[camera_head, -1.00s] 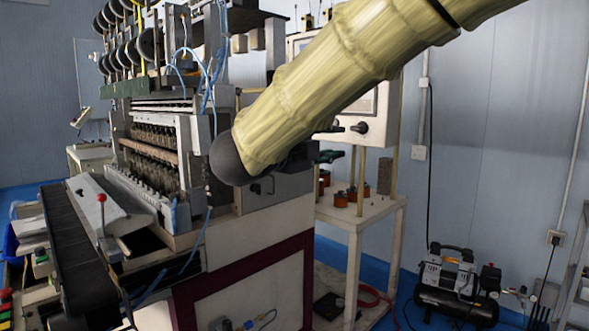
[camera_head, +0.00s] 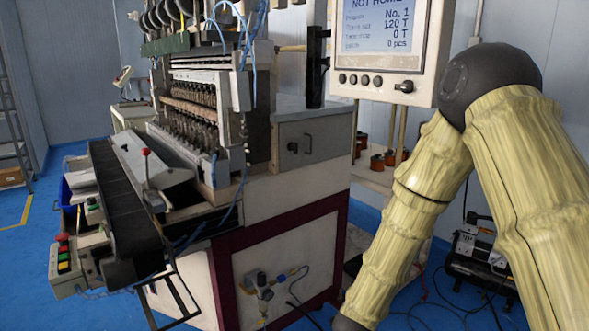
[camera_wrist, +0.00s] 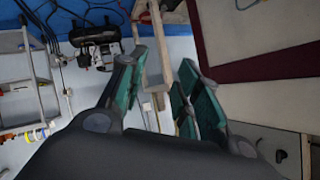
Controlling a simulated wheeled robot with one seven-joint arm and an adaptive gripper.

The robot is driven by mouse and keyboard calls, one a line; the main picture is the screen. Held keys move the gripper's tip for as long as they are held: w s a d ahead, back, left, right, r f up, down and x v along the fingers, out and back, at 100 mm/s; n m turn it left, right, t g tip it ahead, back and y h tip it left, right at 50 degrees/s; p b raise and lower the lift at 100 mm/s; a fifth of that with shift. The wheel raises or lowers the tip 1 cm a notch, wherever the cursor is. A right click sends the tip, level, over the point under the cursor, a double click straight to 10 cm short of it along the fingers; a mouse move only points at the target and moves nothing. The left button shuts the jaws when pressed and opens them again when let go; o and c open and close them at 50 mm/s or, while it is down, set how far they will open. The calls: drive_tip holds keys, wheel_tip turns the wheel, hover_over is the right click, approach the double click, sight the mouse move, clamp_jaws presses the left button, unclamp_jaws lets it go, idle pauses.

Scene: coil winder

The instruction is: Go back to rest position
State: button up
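My gripper (camera_wrist: 163,62) shows in the wrist view. Its green-padded fingers stand apart with nothing between them, so it is open and empty. In the head view my yellow-sleeved arm is folded at the right, with its elbow up and the forearm running down past the bottom edge. The gripper itself is out of that view. The coil winder (camera_head: 305,145) stands left of my arm, with a gap between them at the cabinet's right edge.
A control panel (camera_head: 388,50) reading "NOT HOME" hangs close left of my elbow. A white table (camera_head: 372,178) with orange spools is partly behind my arm. A black compressor (camera_head: 483,262) stands on the blue floor at right. A red-tipped lever (camera_head: 146,152) rises at the winder's front.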

drive_tip(key=s+d+f+n+g+y, duration=0.15)
drive_tip(key=s+f+n+g, duration=0.25)
drive_tip(key=s+f, duration=1.05)
drive_tip(key=s+d+f+n+g+y, duration=0.1)
drive_tip(key=s+f+n+g, duration=0.1)
drive_tip(key=s+f, duration=0.55)
drive_tip(key=s+f+n+g+y, duration=0.25)
drive_tip(key=s+f, duration=0.25)
drive_tip(key=s, duration=0.5)
drive_tip(key=s+d+f+n+g, duration=0.1)
drive_tip(key=s+f+g, duration=0.2)
drive_tip(key=s, duration=0.8)
wheel_tip(320, 180, up, 14)
drive_tip(key=p, duration=1.3)
drive_tip(key=shift+w+d+f+h, duration=0.15)
drive_tip(key=shift+w+h, duration=0.1)
drive_tip(key=shift+h, duration=0.05)
